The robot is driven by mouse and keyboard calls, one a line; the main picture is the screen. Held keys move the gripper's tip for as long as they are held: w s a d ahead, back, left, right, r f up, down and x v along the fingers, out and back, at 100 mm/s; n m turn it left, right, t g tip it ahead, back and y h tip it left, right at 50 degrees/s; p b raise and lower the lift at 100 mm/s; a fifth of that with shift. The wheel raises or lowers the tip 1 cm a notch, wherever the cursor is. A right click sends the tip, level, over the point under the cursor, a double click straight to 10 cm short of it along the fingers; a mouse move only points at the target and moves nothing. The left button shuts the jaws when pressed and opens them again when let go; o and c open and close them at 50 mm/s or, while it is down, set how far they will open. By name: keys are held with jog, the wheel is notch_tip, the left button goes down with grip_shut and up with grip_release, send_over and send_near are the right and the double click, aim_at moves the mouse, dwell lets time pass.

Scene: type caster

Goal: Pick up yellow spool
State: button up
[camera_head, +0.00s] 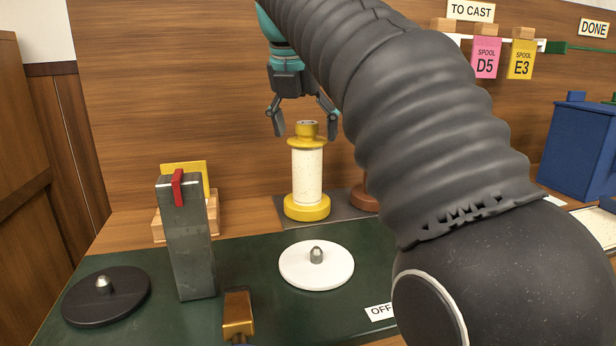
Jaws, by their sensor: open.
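The yellow spool (307,184) stands upright on a dark mat near the back of the workbench. It has a yellow base, a pale speckled middle and a yellow top with a small knob. My gripper (304,120) is just above it, pointing down. Its two fingers are spread apart, one on each side of the spool's top knob. From this view I cannot tell whether the fingers are level with the knob in depth or touch it. Nothing is held.
A brown round base (366,199) stands right of the spool, mostly hidden behind my arm. A black disc (125,298) is at left, a blue bin (575,150) at right.

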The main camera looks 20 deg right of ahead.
aim_at(309, 153)
jog(key=x, duration=0.5)
jog(key=shift+w+f, duration=0.1)
jog(key=shift+f, duration=0.2)
jog(key=c, duration=1.2)
